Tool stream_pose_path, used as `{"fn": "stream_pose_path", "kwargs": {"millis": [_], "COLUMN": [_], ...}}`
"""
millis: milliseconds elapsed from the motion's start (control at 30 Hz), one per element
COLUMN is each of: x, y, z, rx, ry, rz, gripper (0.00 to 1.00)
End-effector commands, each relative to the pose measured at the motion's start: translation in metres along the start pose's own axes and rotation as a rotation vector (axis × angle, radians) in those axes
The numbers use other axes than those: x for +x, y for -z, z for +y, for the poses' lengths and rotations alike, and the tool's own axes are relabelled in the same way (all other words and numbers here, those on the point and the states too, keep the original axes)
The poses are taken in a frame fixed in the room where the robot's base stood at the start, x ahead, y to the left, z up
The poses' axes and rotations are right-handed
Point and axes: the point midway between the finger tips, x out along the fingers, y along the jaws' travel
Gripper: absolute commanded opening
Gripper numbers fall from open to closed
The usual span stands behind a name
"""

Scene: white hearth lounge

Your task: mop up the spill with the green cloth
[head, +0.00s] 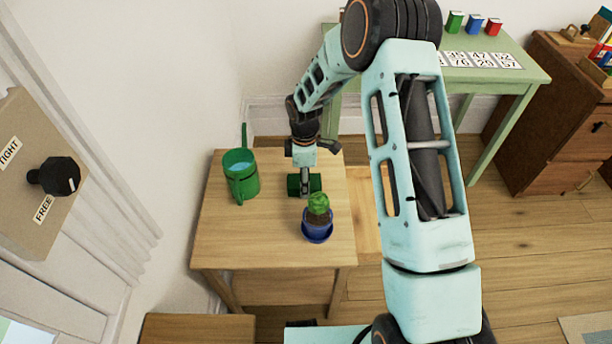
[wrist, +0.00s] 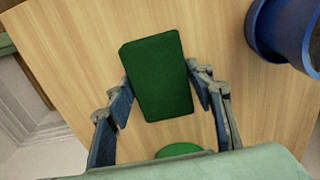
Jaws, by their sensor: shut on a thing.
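The green cloth (head: 315,183) is a dark green block-like pad on the small wooden table. My gripper (head: 304,190) points down at it from above and hides its middle. In the wrist view the cloth (wrist: 157,72) lies between the two fingers of my gripper (wrist: 162,92), which are shut on its sides. A brighter green rounded patch (wrist: 180,151) shows below the cloth in the wrist view, partly cut off by my gripper's body; I cannot tell whether it is the spill. No other spill is clear.
A blue pot with a cactus (head: 317,222) stands close to the cloth, at its front right; the pot (wrist: 285,32) is also in the wrist view. A green watering can (head: 240,175) stands at the left. The table's front (head: 260,250) is clear. A wall bounds the left.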

Motion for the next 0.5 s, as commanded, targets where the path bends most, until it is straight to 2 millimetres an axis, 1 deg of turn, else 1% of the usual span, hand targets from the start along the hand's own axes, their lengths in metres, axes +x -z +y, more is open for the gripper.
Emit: {"fn": "stream_pose_path", "kwargs": {"millis": [100,267,367,500], "x": [-0.0001,0.0,0.0003,0.0007], "y": [0.0016,0.0025,0.0021,0.0001], "z": [-0.0067,-0.0108,-0.009,-0.0014], "rx": [0.0,0.0,0.001,0.001], "ry": [0.0,0.0,0.0,0.0], "rz": [0.0,0.0,0.0,0.0], "gripper": [0.29,0.29,0.29,0.29]}}
